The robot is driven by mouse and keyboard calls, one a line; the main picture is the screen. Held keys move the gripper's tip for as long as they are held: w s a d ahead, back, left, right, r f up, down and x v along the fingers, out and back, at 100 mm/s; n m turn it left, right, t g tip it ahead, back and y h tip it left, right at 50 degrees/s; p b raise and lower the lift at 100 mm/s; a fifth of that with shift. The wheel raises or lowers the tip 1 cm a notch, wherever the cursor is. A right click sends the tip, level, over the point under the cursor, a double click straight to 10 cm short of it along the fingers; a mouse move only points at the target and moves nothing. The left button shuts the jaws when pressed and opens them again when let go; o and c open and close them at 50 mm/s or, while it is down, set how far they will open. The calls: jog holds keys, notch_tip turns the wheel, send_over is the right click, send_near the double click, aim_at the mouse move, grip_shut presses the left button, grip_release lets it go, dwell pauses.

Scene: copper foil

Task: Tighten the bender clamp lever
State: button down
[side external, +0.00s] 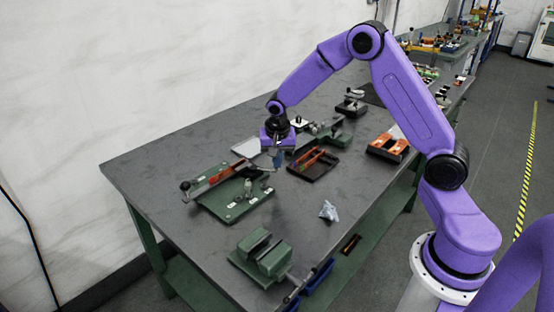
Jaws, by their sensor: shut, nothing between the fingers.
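My gripper (277,161) points down over the middle of the grey bench, shut and empty. It is just behind and right of a green bench tool (220,208), which looks like the bender. This tool has a flat green base, a long bar with dark knobs at its left end, and a small upright post on the right. A thin lever-like rod (262,168) runs at its right end, close to my fingers. I cannot tell whether they touch. A copper-red strip (222,175) lies along the bar. The lever's exact position is too small to tell.
A green vise (262,256) stands at the near bench edge, with crumpled bluish cloth (328,211) to its right. A dark tray (313,165) with red-handled tools, another green device (325,131) and an orange-black box (388,146) lie beyond. Bare bench (150,170) lies left.

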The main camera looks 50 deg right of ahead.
jog(key=shift+w+d+n, duration=0.25)
jog(key=shift+d+n, duration=0.6)
jog(key=shift+n, duration=0.35)
jog(key=shift+w+d+n, duration=0.1)
jog(key=shift+d+n, duration=0.15)
jog(key=shift+n, duration=0.05)
jog(key=w+d+n, duration=0.1)
jog(key=n, duration=0.1)
jog(key=w+d+n+y, duration=0.1)
jog(key=n, duration=0.1)
jog(key=w+d+n, duration=0.1)
jog(key=n, duration=0.1)
jog(key=shift+d+t+y, duration=0.15)
jog(key=shift+t+y, duration=0.25)
dwell(0.7)
jog(key=shift+w+d, duration=0.25)
jog(key=shift+w, duration=0.3)
jog(key=shift+w+d, duration=0.2)
jog(key=shift+w, duration=0.3)
dwell(0.4)
dwell(0.4)
jog(key=s+d+r, duration=0.1)
jog(key=s+r, duration=0.4)
jog(key=r, duration=0.6)
jog(key=shift+s+d+r, duration=0.2)
jog(key=shift+s+d, duration=0.05)
jog(key=shift+s, duration=0.05)
